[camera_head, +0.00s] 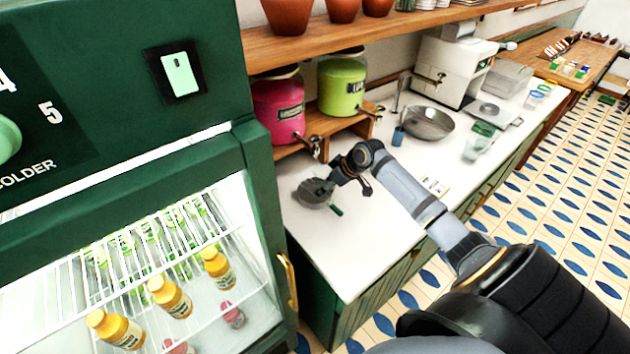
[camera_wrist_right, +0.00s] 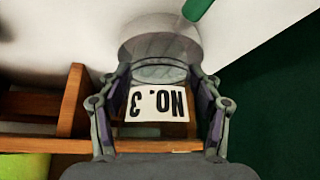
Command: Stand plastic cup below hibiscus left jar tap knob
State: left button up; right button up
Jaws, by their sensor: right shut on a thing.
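The magenta jar (camera_head: 278,108), which looks like the hibiscus jar, stands on a wooden stand, with a metal tap (camera_head: 316,148) at its lower front right. My right gripper (camera_head: 352,172) is low over the counter, in front of this tap. In the right wrist view, my right gripper (camera_wrist_right: 160,105) is shut on a grey round thing (camera_wrist_right: 160,38) beyond its fingers; a white "NO. 3" label (camera_wrist_right: 158,104) shows between them. The grey thing (camera_head: 314,193) also shows in the head view; I cannot tell whether it is the plastic cup. A translucent cup (camera_head: 476,148) stands farther right. My left gripper is out of view.
A lime green jar (camera_head: 342,88) stands right of the magenta one. A small green thing (camera_head: 336,210) lies by the grey thing. A metal bowl (camera_head: 430,123) is farther along the counter. A green fridge (camera_head: 262,200) closes off the left. The front counter (camera_head: 350,255) is clear.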

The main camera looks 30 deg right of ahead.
jog(key=w, duration=0.1)
jog(key=w+a+p, duration=0.1)
jog(key=w+p, duration=0.1)
jog(key=shift+w+a+r, duration=0.15)
jog(key=shift+w+a, duration=0.25)
jog(key=shift+f, duration=0.5)
jog(key=shift+s+d, duration=0.1)
jog(key=shift+f, duration=0.1)
jog(key=o, duration=0.8)
